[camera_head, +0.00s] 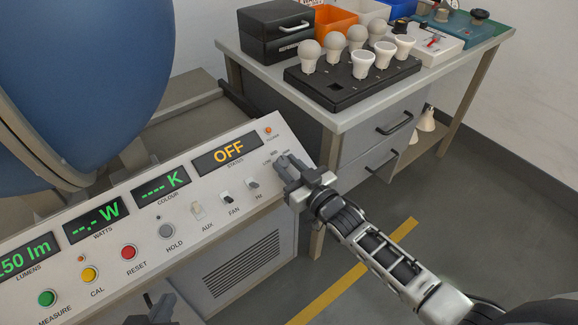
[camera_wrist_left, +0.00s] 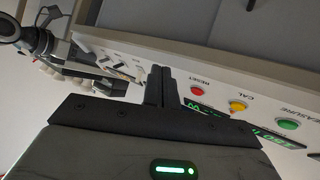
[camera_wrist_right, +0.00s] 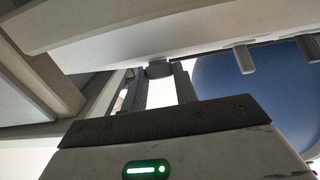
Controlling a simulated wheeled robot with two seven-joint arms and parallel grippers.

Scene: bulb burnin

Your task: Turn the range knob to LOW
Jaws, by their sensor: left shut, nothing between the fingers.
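The range knob is on the right end of the sloped console panel (camera_head: 283,128), below the OFF display; my right gripper (camera_head: 287,168) largely hides it in the head view. In the right wrist view the dark knob (camera_wrist_right: 158,69) sits between the two fingertips (camera_wrist_right: 160,75) and fills the gap between them. Small lettering shows beside the knob, too small to read surely, and the knob's pointer is hidden. My left gripper (camera_head: 160,305) is low at the front of the console, shut and empty; its fingers (camera_wrist_left: 160,85) lie together in the left wrist view.
Toggle switches AUX (camera_head: 197,210), FAN (camera_head: 226,198) and a third (camera_head: 253,185) sit left of the knob. HOLD (camera_head: 167,231), RESET (camera_head: 129,252), CAL (camera_head: 90,273) and MEASURE (camera_head: 47,298) buttons continue leftward. A blue sphere (camera_head: 80,70) stands behind; a bench (camera_head: 345,115) holds a bulb tray.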

